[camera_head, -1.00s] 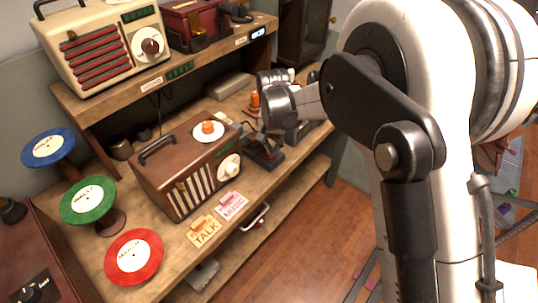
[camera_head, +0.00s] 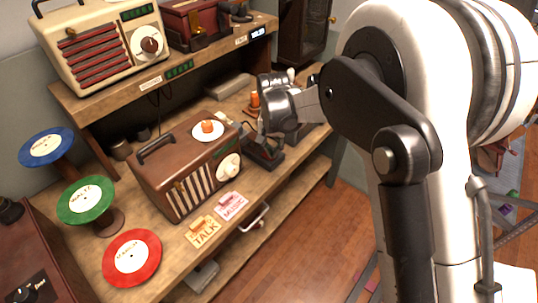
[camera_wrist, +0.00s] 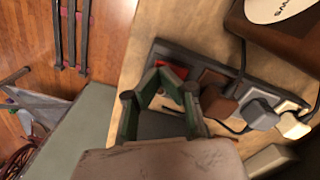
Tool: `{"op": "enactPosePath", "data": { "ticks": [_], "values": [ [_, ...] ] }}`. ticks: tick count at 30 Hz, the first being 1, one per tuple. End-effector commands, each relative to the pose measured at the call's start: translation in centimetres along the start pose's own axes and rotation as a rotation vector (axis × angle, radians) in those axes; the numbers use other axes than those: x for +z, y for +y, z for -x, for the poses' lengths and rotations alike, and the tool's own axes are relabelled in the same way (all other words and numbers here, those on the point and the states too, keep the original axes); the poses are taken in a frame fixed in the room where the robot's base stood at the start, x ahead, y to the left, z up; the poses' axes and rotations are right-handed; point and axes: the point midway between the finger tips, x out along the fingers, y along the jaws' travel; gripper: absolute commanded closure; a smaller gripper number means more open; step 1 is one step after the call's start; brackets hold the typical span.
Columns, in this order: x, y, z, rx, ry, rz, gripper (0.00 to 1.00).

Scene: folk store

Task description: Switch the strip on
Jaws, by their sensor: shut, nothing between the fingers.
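The power strip (camera_wrist: 225,66) is a long dark grey bar lying on the wooden bench in the wrist view. Its red switch (camera_wrist: 174,71) shows at its left end, partly covered by my gripper. Brown, grey and cream plugs (camera_wrist: 216,90) sit in the strip to the right of the switch. My gripper (camera_wrist: 162,78) is shut and empty, with its green-sided fingers over the switch end. I cannot tell whether the fingertips touch the switch, or its position. In the head view my gripper (camera_head: 262,138) is low over the bench, right of the brown radio (camera_head: 190,166), and hides most of the strip.
A cream radio (camera_head: 104,42) stands on the upper shelf. Blue, green (camera_head: 87,200) and red discs are at the left. TALK (camera_head: 203,231) and MUSIC (camera_head: 231,205) cards lie before the brown radio. Cords run near the plugs. Open floor lies at the right.

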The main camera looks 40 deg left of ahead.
Motion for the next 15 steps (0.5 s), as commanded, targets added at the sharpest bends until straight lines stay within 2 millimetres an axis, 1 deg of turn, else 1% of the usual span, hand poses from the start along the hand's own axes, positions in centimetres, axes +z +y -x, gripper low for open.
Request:
{"op": "enactPosePath", "data": {
  "ticks": [15],
  "values": [
    [0.0,0.0,-0.72,0.0,0.0,0.0,1.0]
  ]
}}
